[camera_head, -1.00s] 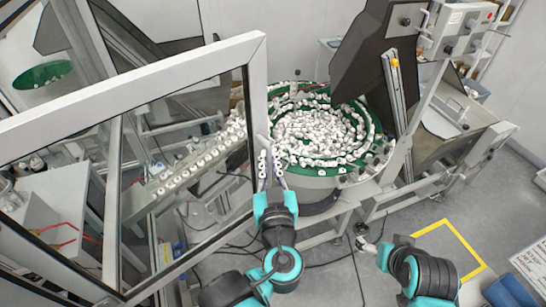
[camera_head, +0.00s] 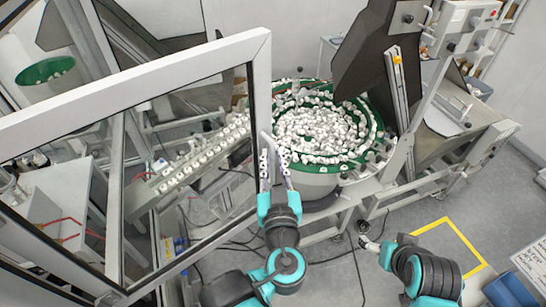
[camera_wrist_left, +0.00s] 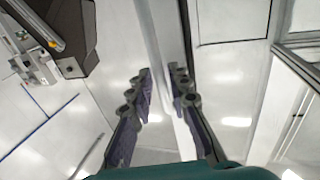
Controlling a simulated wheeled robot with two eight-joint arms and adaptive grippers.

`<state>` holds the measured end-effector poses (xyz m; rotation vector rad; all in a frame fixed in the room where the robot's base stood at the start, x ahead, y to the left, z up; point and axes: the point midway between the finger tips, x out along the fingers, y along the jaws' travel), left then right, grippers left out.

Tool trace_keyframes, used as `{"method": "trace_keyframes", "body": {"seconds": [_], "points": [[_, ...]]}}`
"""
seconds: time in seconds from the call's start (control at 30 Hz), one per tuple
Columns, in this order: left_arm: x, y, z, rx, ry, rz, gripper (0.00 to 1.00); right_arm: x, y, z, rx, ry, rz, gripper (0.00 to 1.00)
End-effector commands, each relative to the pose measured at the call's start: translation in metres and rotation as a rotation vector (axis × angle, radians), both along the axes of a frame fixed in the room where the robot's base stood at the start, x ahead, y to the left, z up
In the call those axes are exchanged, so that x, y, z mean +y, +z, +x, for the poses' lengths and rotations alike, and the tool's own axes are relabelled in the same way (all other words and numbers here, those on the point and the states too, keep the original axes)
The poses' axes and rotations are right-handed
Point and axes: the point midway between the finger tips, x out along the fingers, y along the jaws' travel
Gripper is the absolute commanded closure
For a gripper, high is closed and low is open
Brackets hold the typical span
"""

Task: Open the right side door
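The side door is a glass panel in a pale metal frame (camera_head: 262,100), filling the left of the head view. A pale bar-shaped handle (camera_head: 268,146) shows at its right edge. My left gripper (camera_head: 274,160) is open beside this edge, its two fingers pointing up and spread around or in front of the handle; I cannot tell which. In the left wrist view the gripper (camera_wrist_left: 158,88) has a clear gap between its fingers, with a pale frame strip (camera_wrist_left: 162,45) running behind the gap. My right gripper (camera_head: 365,243) is small and low at the right, its fingers unclear.
A green bowl feeder (camera_head: 375,135) full of white caps stands behind the door edge. A track (camera_head: 180,178) of caps shows through the glass. A dark hopper (camera_head: 365,60) is at the upper right. Yellow-marked floor (camera_head: 447,222) lies open at the lower right.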

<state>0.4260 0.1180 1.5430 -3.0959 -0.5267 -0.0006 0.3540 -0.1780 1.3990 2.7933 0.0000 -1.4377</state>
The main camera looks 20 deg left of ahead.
Motion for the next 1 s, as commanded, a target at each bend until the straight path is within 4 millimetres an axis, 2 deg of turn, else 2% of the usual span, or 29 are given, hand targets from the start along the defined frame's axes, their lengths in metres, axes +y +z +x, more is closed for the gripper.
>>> {"method": "trace_keyframes", "body": {"seconds": [0.3,0.5,1.0], "points": [[-0.016,0.0,-0.042,-0.001,-0.007,0.0,0.82,0.0,0.0,0.0,0.0,0.0,0.0,0.17],[-0.022,0.0,-0.059,-0.001,-0.003,0.001,0.82,0.0,0.0,0.0,0.0,0.0,0.0,0.17],[-0.023,0.0,-0.065,-0.002,0.001,0.002,0.82,0.0,0.0,0.0,0.0,0.0,0.0,0.17]]}}
